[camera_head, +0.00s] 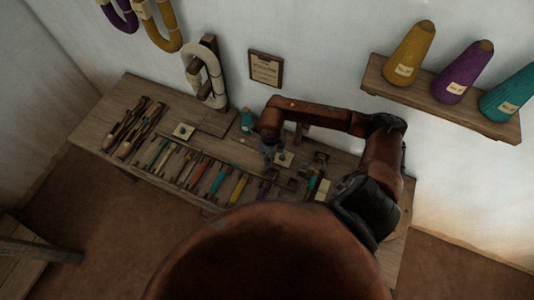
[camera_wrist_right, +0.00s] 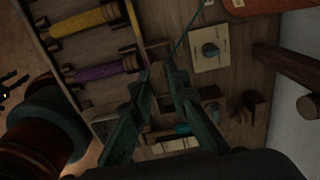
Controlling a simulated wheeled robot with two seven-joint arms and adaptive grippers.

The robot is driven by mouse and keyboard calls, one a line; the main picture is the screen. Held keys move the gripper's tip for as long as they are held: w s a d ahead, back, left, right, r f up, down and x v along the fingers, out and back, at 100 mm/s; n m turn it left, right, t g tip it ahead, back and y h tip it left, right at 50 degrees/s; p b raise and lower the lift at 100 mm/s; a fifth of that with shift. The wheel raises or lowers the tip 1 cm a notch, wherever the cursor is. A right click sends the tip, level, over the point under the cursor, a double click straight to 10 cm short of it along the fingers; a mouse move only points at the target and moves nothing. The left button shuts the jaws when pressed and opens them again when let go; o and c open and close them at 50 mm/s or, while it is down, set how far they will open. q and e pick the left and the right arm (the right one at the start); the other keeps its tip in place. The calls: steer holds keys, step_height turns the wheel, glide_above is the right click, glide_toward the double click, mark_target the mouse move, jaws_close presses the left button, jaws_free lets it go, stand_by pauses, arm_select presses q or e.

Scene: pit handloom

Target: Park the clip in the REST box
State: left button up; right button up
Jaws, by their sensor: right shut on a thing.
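My right gripper (camera_wrist_right: 161,68) points down over the bench, its two green fingers close together at the tips. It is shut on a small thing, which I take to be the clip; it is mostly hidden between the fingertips. A thin dark line runs from the tips toward the upper right. That card also shows right of the fingertips in the wrist view (camera_wrist_right: 210,50). I cannot read a REST label on any box. My left gripper is not in view.
Yellow (camera_wrist_right: 85,20) and purple (camera_wrist_right: 98,72) spools lie left of the fingers. Several coloured spools and wooden tools cover the bench (camera_head: 118,95). Small wooden brackets (camera_wrist_right: 250,112) stand right of the fingers. A shelf (camera_head: 440,98) with yarn cones hangs on the wall.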

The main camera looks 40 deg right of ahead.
steer(key=shift+s+d+f+b, duration=0.15)
steer(key=shift+s+f+b, duration=0.2)
steer(key=shift+f, duration=0.6)
steer(key=shift+f+b, duration=0.4)
steer(key=shift+b, duration=0.1)
step_height(320, 180, down, 3)
steer(key=shift+w+f+b, duration=0.1)
steer(key=shift+f+b, duration=0.05)
steer(key=shift+b, duration=0.95)
steer(key=shift+f+b, duration=0.5)
steer(key=shift+f, duration=0.5)
steer(key=shift+f+b, duration=0.25)
steer(key=shift+b, duration=0.1)
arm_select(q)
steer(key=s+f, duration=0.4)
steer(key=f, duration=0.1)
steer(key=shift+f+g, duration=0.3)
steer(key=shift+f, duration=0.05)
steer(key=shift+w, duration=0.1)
